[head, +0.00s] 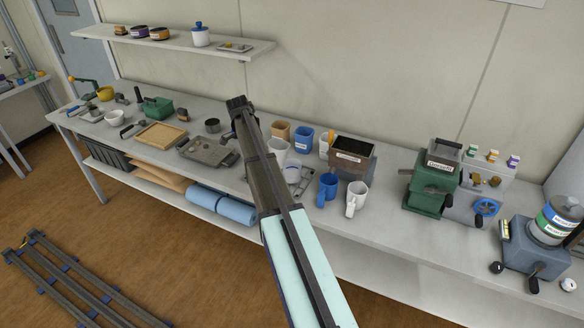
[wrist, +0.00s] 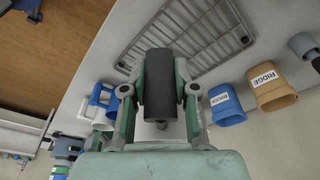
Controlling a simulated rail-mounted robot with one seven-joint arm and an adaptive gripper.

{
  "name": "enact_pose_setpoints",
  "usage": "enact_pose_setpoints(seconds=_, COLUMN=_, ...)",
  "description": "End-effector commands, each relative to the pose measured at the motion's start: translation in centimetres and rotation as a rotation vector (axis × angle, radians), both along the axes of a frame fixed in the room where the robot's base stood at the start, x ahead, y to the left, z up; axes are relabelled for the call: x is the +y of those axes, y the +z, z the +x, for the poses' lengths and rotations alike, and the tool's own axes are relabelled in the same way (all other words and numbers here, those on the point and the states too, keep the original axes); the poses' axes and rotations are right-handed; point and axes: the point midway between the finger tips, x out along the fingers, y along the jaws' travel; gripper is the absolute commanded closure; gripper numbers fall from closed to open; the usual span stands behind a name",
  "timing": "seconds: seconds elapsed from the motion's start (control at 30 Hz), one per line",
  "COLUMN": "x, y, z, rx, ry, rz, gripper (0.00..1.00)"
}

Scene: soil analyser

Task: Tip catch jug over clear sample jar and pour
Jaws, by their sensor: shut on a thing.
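My gripper (wrist: 158,92) is shut on a dark grey, roughly cylindrical thing (wrist: 160,72) in the wrist view. I cannot tell whether this is part of the catch jug. In the head view my gripper (head: 240,110) is at the end of my outstretched arm, and what it holds is not clear. A blue jug (head: 327,190) and a white jug (head: 356,199) stand upright on the bench, right of my arm. A pale vessel (head: 277,146) is partly hidden by my arm. I cannot pick out the clear sample jar for certain.
A wire rack (wrist: 190,35) lies on the bench (head: 400,250). Tan (head: 281,130) and blue (head: 303,139) tubs stand behind, near a dark box (head: 352,150). A green machine (head: 432,180) and a grey analyser (head: 525,245) are at the right. Trays (head: 207,152) lie left.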

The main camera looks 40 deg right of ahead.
Motion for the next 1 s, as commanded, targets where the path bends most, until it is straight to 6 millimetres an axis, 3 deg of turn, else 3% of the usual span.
enact_pose_setpoints(seconds=0.27, x=-0.1, y=0.2, z=0.0, rx=-0.001, ry=-0.001, rz=0.002, gripper=1.0)
enact_pose_setpoints(seconds=0.7, x=-0.1, y=3.0, z=0.0, rx=-0.001, ry=-0.001, rz=0.004, gripper=1.0)
enact_pose_setpoints(seconds=1.0, x=-0.1, y=3.0, z=0.0, rx=-0.001, ry=-0.001, rz=0.004, gripper=1.0)
